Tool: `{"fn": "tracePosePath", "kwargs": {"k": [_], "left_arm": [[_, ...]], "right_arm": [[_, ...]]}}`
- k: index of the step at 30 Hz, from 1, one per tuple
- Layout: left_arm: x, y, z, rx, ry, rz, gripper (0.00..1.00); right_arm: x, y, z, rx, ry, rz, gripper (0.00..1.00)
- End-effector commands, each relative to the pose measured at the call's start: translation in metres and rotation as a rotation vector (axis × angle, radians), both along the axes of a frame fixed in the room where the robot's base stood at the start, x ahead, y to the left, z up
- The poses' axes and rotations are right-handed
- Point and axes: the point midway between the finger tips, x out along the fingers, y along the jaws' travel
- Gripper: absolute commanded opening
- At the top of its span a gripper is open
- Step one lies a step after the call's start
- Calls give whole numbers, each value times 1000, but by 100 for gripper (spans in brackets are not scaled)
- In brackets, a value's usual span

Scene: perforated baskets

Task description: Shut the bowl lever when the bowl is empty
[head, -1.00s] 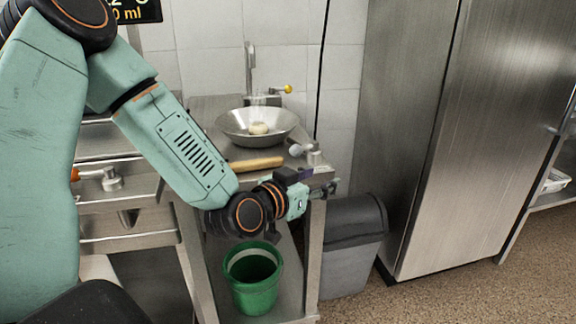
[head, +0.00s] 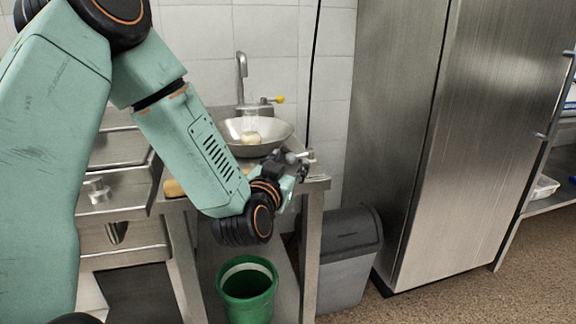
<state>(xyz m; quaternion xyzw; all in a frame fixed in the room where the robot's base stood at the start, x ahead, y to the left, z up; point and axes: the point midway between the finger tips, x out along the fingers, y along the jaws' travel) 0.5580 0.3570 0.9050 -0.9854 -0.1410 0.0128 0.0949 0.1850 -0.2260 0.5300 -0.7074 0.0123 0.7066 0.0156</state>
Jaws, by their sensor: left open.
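The wide metal bowl (head: 284,131) sits on the counter under the tap. A pale round object (head: 251,138) shows in it, and a faint stream seems to fall from the tap. A small lever with a metal body (head: 307,155) stands at the counter's right front edge, beside the bowl. My left gripper (head: 291,163) is open, right at this lever and partly in front of it. I cannot tell whether the fingers touch it. My right gripper is not in view.
The tap (head: 241,75) has a yellow-tipped handle (head: 278,99). A green bucket (head: 247,290) stands on the lower shelf. A grey bin (head: 345,265) and a steel fridge (head: 470,130) are to the right. A wooden rod (head: 173,188) is mostly hidden behind my arm.

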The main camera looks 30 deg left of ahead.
Motion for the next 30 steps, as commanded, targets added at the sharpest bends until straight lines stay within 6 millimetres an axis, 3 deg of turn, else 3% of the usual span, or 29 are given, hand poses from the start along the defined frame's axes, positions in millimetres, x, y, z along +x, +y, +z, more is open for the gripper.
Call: {"fn": "tracePosePath", "kwargs": {"k": [12, 30], "left_arm": [[9, 5, 0, -2, 0, 0, 52], [9, 5, 0, -2, 0, 1, 1]], "right_arm": [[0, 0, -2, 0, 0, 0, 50], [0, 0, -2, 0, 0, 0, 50]]}}
